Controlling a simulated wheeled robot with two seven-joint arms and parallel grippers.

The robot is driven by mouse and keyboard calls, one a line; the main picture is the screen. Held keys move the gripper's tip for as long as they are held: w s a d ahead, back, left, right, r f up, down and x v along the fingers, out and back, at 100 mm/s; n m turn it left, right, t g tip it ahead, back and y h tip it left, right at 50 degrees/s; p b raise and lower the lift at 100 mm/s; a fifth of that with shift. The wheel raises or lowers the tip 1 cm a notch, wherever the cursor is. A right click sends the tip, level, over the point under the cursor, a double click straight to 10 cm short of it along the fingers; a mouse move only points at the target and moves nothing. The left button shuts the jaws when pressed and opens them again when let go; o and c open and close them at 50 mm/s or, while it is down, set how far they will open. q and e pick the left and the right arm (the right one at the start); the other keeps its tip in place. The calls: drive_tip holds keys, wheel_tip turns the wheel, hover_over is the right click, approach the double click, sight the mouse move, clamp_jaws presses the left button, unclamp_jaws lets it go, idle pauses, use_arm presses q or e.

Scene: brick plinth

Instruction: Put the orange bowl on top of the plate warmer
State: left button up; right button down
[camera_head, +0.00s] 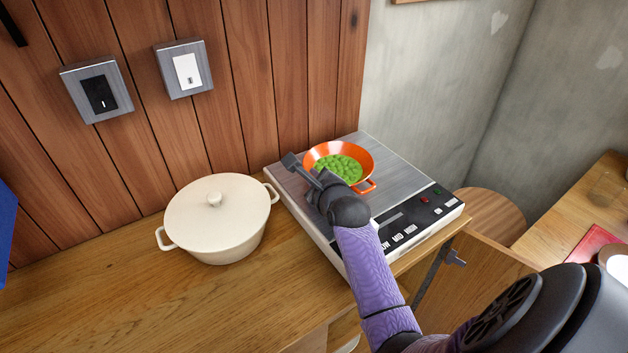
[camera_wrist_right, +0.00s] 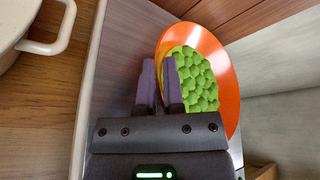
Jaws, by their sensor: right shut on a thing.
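The orange bowl (camera_head: 368,158), with small handles and green round pieces inside, is upright or nearly so over the steel top of the plate warmer (camera_head: 405,178). It also shows in the right wrist view (camera_wrist_right: 225,65). I cannot tell whether its base touches the warmer. My right gripper (camera_head: 310,173) is shut on the bowl's near-left rim; its two fingers (camera_wrist_right: 160,82) close around the edge in the right wrist view. The bowl's underside is hidden. My left gripper is not in view.
A lidded cream pot (camera_head: 215,225) stands left of the warmer on the wooden counter (camera_head: 110,290). The wood-panelled wall (camera_head: 235,100) is close behind. Controls line the warmer's front edge. An open cabinet door (camera_head: 470,285) is below at right.

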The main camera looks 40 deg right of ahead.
drive_tip(key=c, duration=0.7)
unclamp_jaws()
drive_tip(key=shift+c, duration=0.2)
drive_tip(key=shift+s+a+r, duration=0.1)
drive_tip(key=shift+s+r, duration=0.1)
drive_tip(key=shift+r, duration=0.05)
drive_tip(key=p+v, duration=0.4)
drive_tip(key=v, duration=0.6)
drive_tip(key=shift+s+a+r, duration=0.1)
drive_tip(key=shift+s+r, duration=0.1)
drive_tip(key=shift+s, duration=0.15)
drive_tip(key=shift+s+a, duration=0.1)
drive_tip(key=shift+s, duration=0.25)
